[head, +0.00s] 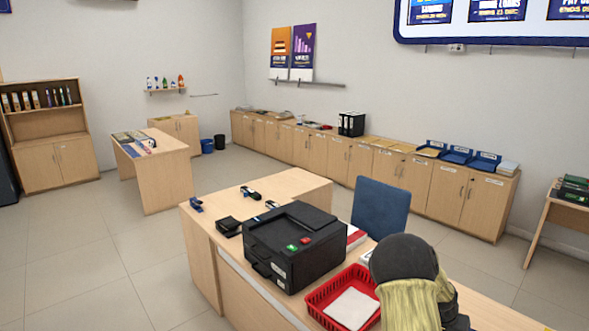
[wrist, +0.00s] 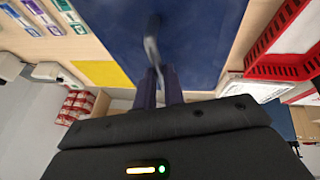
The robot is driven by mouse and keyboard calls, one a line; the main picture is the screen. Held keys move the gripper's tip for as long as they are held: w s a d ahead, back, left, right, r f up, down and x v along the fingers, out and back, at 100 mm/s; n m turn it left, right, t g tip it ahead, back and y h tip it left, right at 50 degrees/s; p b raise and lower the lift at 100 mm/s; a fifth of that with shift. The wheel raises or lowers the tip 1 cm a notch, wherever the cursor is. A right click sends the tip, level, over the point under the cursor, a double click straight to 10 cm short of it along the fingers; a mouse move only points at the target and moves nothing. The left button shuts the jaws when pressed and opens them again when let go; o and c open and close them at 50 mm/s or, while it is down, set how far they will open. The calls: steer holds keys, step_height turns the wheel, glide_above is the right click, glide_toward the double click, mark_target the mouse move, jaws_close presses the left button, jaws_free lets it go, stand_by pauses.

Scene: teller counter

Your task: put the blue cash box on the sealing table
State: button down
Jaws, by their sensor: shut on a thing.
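In the wrist view the blue cash box (wrist: 205,35) fills the upper middle, close up. My gripper (wrist: 160,80) is shut on the box's thin grey handle, with both fingers around it. In the head view neither the gripper nor the box can be made out. No label marks the sealing table. A wooden table (head: 165,177) with papers and small items stands at the left, and another wooden table (head: 537,236) with dark and green boxes stands at the right edge. I cannot tell which is the sealing table.
A wooden counter (head: 290,186) in front holds a black machine (head: 293,246) and a red tray (head: 318,300). The tray also shows in the wrist view (wrist: 262,62). A blue chair (head: 380,207) stands behind the counter. Low cabinets (head: 455,192) line the wall. Floor at left is clear.

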steer(key=s+a+f+n+t+y, duration=0.1)
steer(key=s+a+f+n, duration=0.2)
steer(key=a, duration=0.6)
steer(key=s+a+f+n+t, duration=0.1)
steer(key=a+f+n, duration=0.1)
steer(key=a+f, duration=0.6)
steer(key=s+a+f+n+t+y, duration=0.1)
steer(key=s+a+f+n, duration=0.15)
steer(key=a, duration=0.85)
step_height(320, 180, down, 10)
steer(key=b, duration=1)
steer(key=shift+w, duration=0.1)
steer(key=s+f, duration=0.3)
steer(key=f, duration=1)
steer(key=shift+s+f, duration=0.2)
steer(key=shift+s, duration=0.1)
steer(key=shift+w+a, duration=0.1)
